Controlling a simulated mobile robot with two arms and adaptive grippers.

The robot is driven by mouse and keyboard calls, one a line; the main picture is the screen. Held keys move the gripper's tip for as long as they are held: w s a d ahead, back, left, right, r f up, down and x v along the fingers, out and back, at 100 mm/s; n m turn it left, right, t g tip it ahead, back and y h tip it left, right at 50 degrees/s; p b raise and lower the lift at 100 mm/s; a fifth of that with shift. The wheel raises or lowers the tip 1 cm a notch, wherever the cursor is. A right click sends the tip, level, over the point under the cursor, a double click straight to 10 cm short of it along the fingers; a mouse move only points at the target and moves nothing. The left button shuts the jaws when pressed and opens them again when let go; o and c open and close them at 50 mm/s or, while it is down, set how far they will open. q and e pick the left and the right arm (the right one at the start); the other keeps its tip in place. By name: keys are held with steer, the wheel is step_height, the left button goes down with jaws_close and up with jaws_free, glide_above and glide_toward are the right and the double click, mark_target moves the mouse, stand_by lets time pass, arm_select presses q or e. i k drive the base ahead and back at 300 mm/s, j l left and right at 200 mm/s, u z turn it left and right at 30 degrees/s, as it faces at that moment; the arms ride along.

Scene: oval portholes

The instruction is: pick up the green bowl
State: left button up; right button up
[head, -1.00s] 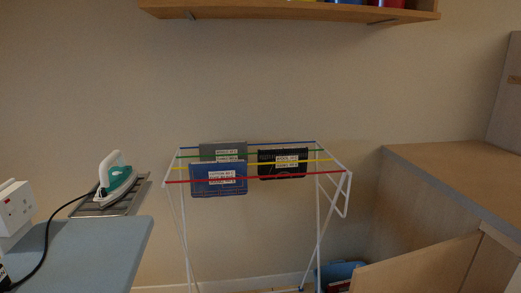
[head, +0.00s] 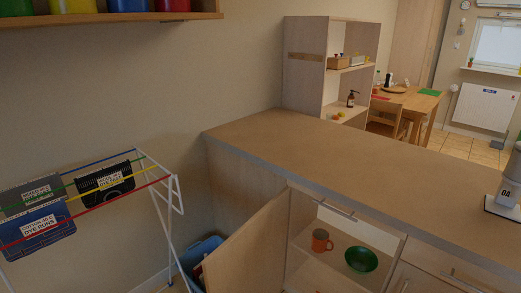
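A green bowl (head: 361,260) sits on a shelf inside an open cabinet under the wooden counter, at the lower right of the middle in the head view. An orange mug (head: 321,240) stands to its left on the same shelf, apart from it. Neither of my grippers shows in the head view.
The open cabinet door (head: 246,250) swings out to the left of the bowl. The counter top (head: 330,165) is mostly bare, with a white-and-grey device (head: 505,190) at right. A drying rack (head: 160,205) and a blue bin (head: 203,255) stand left. A table (head: 412,98) is at the back.

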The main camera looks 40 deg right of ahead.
mark_target(360, 259)
steer(key=z, duration=2)
steer(key=l, duration=0.45)
